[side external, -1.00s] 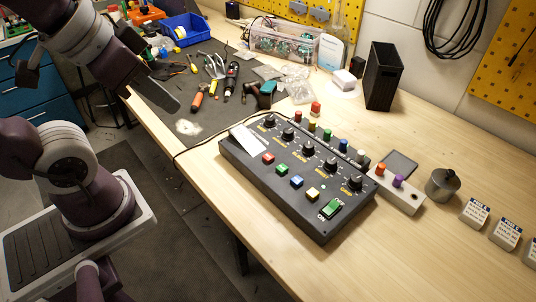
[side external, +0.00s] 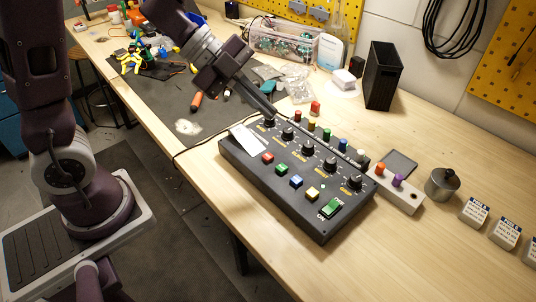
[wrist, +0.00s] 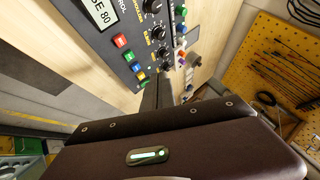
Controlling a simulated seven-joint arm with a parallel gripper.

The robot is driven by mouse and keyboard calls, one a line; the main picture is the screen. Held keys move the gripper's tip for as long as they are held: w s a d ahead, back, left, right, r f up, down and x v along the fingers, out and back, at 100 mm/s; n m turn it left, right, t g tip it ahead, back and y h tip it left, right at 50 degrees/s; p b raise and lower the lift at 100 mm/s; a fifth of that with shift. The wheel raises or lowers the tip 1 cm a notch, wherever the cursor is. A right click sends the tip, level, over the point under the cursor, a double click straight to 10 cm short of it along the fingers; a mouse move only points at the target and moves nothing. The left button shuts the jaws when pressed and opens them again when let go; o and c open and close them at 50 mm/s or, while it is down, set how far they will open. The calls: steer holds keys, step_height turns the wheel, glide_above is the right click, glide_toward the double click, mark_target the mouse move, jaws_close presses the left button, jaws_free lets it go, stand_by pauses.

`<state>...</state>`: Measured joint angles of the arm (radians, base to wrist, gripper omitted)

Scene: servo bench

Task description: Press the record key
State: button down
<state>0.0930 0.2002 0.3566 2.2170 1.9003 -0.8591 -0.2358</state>
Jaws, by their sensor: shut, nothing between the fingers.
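The dark control box (side external: 285,222) lies on the bench and carries a row of square keys along its front: red (side external: 268,158), green (side external: 281,169), blue (side external: 296,181) and yellow (side external: 313,193). No key label reads clearly as record. The red key also shows in the wrist view (wrist: 121,41). My gripper (side external: 272,113) is shut and empty. Its tips are near the left-most black knob (side external: 269,122), behind the red key, and seem above the panel; the exact gap is unclear.
A row of black knobs and a green rocker switch (side external: 332,209) share the panel. Small coloured knobs stand behind the box. A grey block (side external: 403,198) with orange and purple knobs and a metal cylinder (side external: 442,184) are to its right. The bench front is clear.

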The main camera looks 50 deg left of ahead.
mark_target(263, 155)
steer(key=shift+f, duration=0.1)
steer(key=shift+f, duration=4.3)
steer(key=shift+f, duration=0.1)
steer(key=shift+f, duration=0.3)
steer(key=shift+f, duration=0.45)
steer(key=shift+r, duration=0.85)
